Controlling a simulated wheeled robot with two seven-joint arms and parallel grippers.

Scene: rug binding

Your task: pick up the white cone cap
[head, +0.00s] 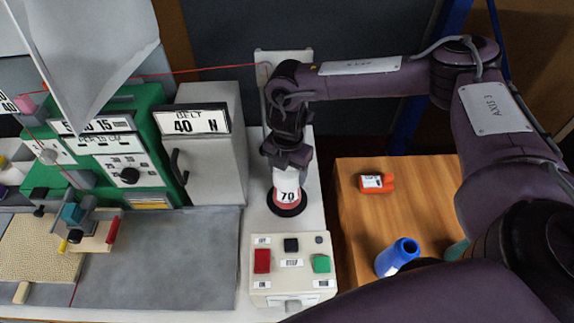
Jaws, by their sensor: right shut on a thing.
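The white cone cap (287,188), marked 70, is upright on the pale surface behind the button box. My right gripper (287,166) points down from above and is shut on the top of the cap. Its fingers hide the cap's upper end. A red ring and a black round base (287,209) show directly below the cap. I cannot tell whether there is a gap between the cap and them. My left gripper is not in view.
A button box (292,262) stands in front of the cap. A grey belt unit (212,150) and green machine (140,150) are to its left. A red thread passes behind.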

